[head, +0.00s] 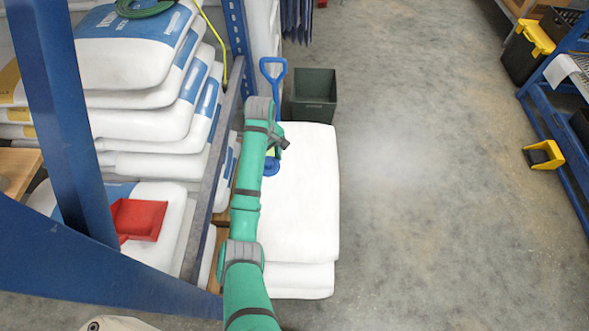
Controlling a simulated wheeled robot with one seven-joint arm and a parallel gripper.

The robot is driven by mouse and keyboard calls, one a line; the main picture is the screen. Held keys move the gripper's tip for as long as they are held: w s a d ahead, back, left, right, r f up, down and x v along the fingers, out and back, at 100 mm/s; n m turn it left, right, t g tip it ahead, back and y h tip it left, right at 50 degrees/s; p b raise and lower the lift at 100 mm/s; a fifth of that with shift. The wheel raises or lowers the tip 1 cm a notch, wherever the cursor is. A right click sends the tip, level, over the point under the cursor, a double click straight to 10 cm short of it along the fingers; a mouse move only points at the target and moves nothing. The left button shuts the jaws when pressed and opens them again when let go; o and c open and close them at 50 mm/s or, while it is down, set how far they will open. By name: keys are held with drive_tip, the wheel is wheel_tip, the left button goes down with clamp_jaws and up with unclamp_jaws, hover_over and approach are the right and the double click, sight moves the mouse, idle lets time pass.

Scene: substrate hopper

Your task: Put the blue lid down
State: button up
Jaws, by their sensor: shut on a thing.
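The blue lid (272,167) shows as a small round blue shape over the upper left part of the top white sack (305,190). My green arm hides its left side. My gripper (271,153) is at the far end of the arm, directly at the lid, and is shut on it. The fingers are small and mostly hidden by my wrist. I cannot tell whether the lid touches the sack or hangs just above it.
A dark green bin (314,95) and a blue-handled shovel (273,85) stand behind the sacks. A rack with stacked sacks (150,120) and a red scoop (138,219) is at left. A yellow step-like object (543,155) is at right. The grey floor between is clear.

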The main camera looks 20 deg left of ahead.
drive_tip(key=w+d+f, duration=0.6)
drive_tip(key=f, duration=0.1)
drive_tip(key=shift+w+d, duration=0.1)
drive_tip(key=shift+d, duration=0.25)
drive_tip(key=shift+w+d+f, duration=0.25)
drive_tip(key=shift+f, duration=0.2)
drive_tip(key=shift+w+d+f, duration=0.1)
drive_tip(key=shift+d+f, duration=0.05)
drive_tip(key=shift+f, duration=1.6)
drive_tip(key=o, duration=1)
wheel_tip(320, 180, up, 12)
